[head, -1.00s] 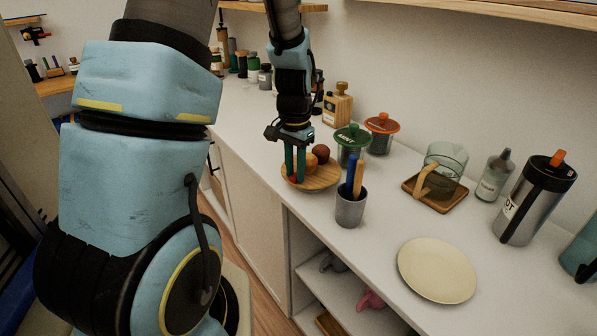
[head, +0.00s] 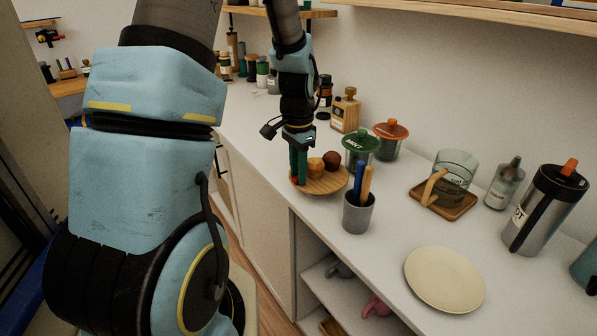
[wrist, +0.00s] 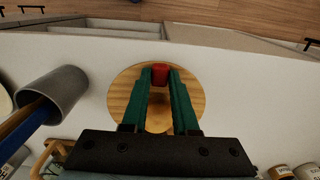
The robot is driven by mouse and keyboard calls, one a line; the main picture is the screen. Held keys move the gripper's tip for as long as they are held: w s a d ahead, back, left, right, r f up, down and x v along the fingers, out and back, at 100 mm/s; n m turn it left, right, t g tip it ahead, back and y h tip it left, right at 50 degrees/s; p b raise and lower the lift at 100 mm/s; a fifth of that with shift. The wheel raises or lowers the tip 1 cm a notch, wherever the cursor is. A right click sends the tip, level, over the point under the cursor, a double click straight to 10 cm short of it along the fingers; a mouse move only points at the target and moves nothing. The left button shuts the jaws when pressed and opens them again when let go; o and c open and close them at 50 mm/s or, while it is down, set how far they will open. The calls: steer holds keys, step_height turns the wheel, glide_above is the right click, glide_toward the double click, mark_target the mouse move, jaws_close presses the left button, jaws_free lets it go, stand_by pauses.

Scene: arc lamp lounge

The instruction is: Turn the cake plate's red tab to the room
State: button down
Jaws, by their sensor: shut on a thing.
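In the wrist view the fingers are shut on the red tab (wrist: 159,74) at the plate's rim, on the side toward the counter's front edge.
A grey cup (head: 357,216) with a blue and a wooden handle stands close to the plate. The green-lidded jar (head: 360,142) and orange-lidded jar (head: 390,130) are behind it. A cream plate (head: 444,279) lies at right. The counter's front edge is close to the plate.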

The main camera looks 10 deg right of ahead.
steer(key=c, duration=0.7)
jaws_free()
step_height(320, 180, up, 11)
steer(key=shift+f+b, duration=0.1)
steer(key=shift+b, duration=0.6)
steer(key=s+a+f+n, duration=0.1)
steer(key=s+a+n, duration=0.2)
steer(key=a, duration=0.2)
steer(key=s+a+f+n+t, duration=0.1)
steer(key=s+a+n, duration=0.2)
steer(key=a+n, duration=0.1)
steer(key=s+a+f+n, duration=0.1)
steer(key=s+a+n, duration=0.2)
steer(key=a, duration=0.3)
steer(key=shift+s+f+n+t, duration=0.2)
steer(key=shift+f+n+t, duration=0.1)
steer(key=shift+n, duration=0.4)
